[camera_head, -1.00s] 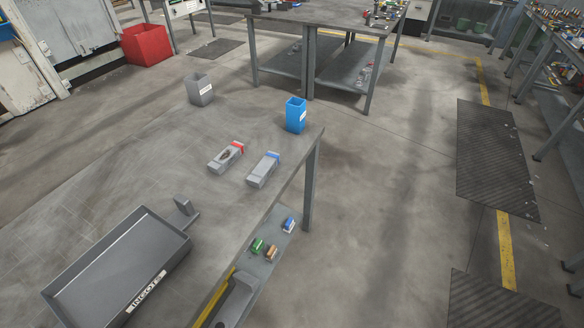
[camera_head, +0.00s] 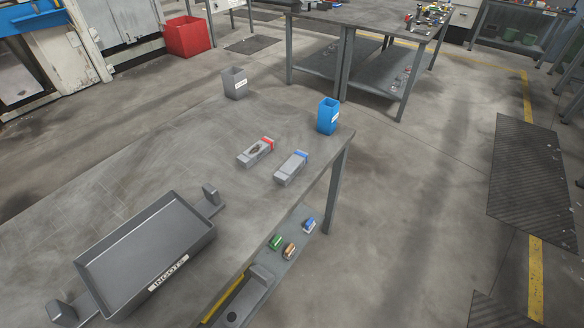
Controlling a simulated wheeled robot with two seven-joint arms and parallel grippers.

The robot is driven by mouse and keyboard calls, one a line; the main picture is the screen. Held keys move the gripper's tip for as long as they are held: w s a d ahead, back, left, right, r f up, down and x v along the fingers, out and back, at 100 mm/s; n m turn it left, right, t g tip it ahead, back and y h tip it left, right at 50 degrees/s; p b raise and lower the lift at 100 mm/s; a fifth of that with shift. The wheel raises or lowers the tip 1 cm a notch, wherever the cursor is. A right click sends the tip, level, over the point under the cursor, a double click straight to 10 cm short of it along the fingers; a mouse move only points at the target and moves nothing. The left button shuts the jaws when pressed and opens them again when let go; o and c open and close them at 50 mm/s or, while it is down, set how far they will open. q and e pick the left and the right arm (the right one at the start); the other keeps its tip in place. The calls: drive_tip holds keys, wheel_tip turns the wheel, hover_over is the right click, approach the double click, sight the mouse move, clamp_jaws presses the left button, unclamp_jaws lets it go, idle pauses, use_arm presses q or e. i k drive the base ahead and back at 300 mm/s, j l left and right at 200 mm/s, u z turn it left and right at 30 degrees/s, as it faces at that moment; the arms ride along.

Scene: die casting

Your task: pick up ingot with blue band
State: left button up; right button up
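The grey ingot with a blue band (camera_head: 291,168) lies flat on the grey table, near its right edge. The blue band is at its far end. A similar ingot with a red band (camera_head: 255,152) lies just left of it and has a dark patch on top. Neither of my grippers shows in the head view.
A dark tray labelled INGOTS (camera_head: 146,252) sits at the table's near left. A grey bin (camera_head: 234,83) and a blue bin (camera_head: 327,117) stand toward the far edge. Small green, orange and blue items (camera_head: 290,250) lie on the lower shelf.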

sight(287, 172)
drive_tip(key=i+l+u, duration=0.2)
drive_tip(key=l, duration=0.3)
drive_tip(key=i+l+u, duration=0.15)
drive_tip(key=l, duration=0.3)
drive_tip(key=i+l+u, duration=0.2)
drive_tip(key=l, duration=0.35)
drive_tip(key=l+u, duration=0.15)
drive_tip(key=l, duration=0.35)
